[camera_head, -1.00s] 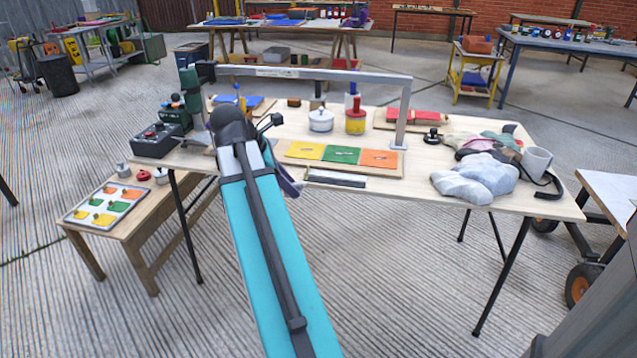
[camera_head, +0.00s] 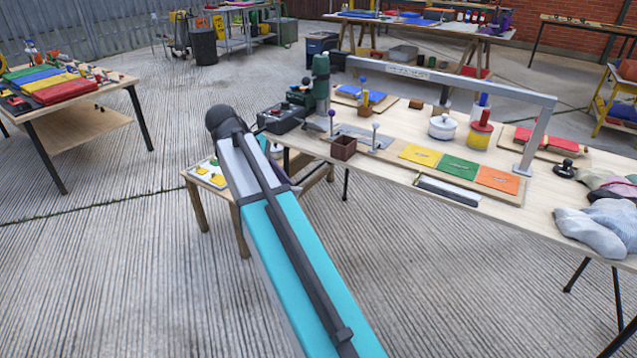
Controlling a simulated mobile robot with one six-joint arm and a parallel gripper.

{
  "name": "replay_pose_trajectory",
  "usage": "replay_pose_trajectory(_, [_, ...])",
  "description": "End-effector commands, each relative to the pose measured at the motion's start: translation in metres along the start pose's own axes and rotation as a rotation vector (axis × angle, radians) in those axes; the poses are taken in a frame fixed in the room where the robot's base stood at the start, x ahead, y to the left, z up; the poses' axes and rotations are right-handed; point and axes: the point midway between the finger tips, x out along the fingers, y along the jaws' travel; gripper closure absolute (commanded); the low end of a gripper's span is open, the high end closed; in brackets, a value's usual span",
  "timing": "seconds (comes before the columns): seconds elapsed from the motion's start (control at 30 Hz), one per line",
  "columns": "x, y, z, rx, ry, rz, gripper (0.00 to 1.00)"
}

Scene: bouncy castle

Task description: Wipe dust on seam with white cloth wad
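A pale grey-white cloth heap (camera_head: 597,228) lies on the right end of the long wooden worktable (camera_head: 545,210), partly cut off by the picture's edge. I cannot tell whether it is the white cloth wad. A board on the table's front carries a yellow panel (camera_head: 421,155), a green panel (camera_head: 458,166) and an orange panel (camera_head: 497,180) side by side. Small marks show on the panels. Dust and a seam are too small to make out. My teal arm reaches up from the bottom, left of the worktable. My gripper is not visible beyond its dark joint.
A grey metal arch (camera_head: 450,78) spans the worktable. A low bench (camera_head: 197,203) is partly behind my arm. Another table (camera_head: 90,113) stands left. Floor at front left is clear.

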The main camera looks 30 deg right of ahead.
Motion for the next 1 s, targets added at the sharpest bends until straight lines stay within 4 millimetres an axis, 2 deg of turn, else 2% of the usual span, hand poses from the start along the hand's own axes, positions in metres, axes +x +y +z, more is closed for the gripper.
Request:
replay_pose_trajectory(0.03, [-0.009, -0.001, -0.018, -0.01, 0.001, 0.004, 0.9])
replay_pose_trajectory(0.2, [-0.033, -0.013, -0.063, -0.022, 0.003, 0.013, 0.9])
replay_pose_trajectory(0.4, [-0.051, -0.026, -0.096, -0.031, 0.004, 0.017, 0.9])
replay_pose_trajectory(0.57, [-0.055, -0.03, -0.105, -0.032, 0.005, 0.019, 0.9])
replay_pose_trajectory(1.0, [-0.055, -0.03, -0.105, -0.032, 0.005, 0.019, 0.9])
